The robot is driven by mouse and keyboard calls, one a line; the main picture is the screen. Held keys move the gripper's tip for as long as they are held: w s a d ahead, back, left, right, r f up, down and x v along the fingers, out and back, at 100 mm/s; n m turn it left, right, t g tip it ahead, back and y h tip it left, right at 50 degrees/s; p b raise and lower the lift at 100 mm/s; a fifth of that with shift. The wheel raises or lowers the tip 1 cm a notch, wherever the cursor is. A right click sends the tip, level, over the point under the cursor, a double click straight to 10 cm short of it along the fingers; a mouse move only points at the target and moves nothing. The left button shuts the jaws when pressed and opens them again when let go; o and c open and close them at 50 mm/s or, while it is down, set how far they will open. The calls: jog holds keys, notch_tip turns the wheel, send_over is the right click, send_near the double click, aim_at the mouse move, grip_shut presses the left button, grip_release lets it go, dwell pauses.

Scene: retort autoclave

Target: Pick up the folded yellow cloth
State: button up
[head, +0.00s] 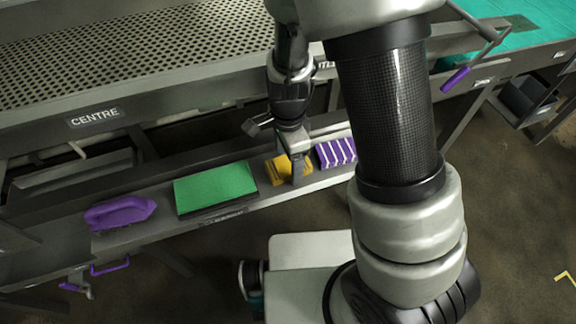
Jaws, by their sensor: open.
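The folded yellow cloth (277,170) lies on the narrow grey shelf (160,221) below the perforated table. It sits between a green pad and a purple-and-white striped item. My gripper (300,172) points down right at the cloth, with its jaws open. One finger shows in front of the cloth's right part and hides some of it. The other finger is hard to make out. I cannot tell whether the fingers touch the cloth.
The green pad (215,188) lies left of the cloth, and a purple tool (120,212) lies further left. The striped purple-and-white item (337,152) is close on the right. The perforated table (150,60) marked CENTRE overhangs behind the shelf. A purple-handled lever (456,78) sticks out at upper right.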

aim_at(288, 164)
jog(key=shift+f, duration=0.25)
jog(key=c, duration=1.1)
jog(key=shift+c, duration=0.2)
jog(key=shift+r, duration=0.1)
notch_tip(288, 164, up, 18)
jog(key=p, duration=0.2)
jog(key=shift+p, duration=0.35)
